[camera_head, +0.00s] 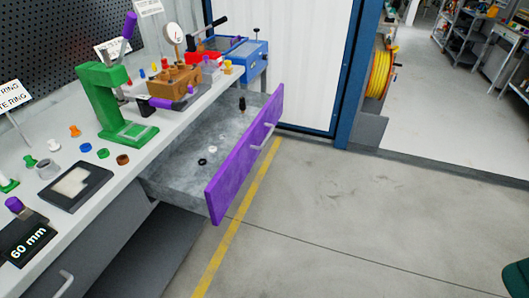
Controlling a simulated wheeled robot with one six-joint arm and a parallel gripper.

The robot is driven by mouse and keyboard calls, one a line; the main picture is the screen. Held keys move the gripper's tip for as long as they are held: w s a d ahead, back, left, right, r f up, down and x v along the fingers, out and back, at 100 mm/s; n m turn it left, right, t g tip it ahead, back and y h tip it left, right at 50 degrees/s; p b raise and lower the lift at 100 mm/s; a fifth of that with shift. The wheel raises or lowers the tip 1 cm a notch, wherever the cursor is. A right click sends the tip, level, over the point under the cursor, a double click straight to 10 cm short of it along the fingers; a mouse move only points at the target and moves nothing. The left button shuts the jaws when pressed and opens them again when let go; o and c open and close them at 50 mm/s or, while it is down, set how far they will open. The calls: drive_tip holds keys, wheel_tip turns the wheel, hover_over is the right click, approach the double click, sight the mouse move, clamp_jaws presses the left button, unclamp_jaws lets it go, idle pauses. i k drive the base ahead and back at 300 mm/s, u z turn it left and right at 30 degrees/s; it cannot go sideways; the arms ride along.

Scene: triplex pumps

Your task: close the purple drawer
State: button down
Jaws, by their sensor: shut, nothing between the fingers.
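The purple drawer (240,163) is pulled out from under the grey workbench (52,217), and its purple front stands well clear of the bench edge. A pale bar handle (263,136) is on the outer face of the front. The grey inside of the drawer shows from above. In it are a small upright black part (242,104), a white piece (212,148) and a dark ring (202,162). My gripper is not in view, so nothing of mine is seen touching the drawer.
A green press (104,95), a brown block (175,80), a blue box (243,55) and small coloured parts stand on the bench. Another handle (64,284) is at lower left. The floor (335,215) before the drawer is clear. A dark green object (516,277) enters at lower right.

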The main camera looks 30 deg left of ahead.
sight(175, 177)
drive_tip(key=u, duration=0.2)
drive_tip(key=i, duration=0.7)
drive_tip(key=u, duration=0.85)
drive_tip(key=i, duration=0.55)
drive_tip(key=u, duration=0.4)
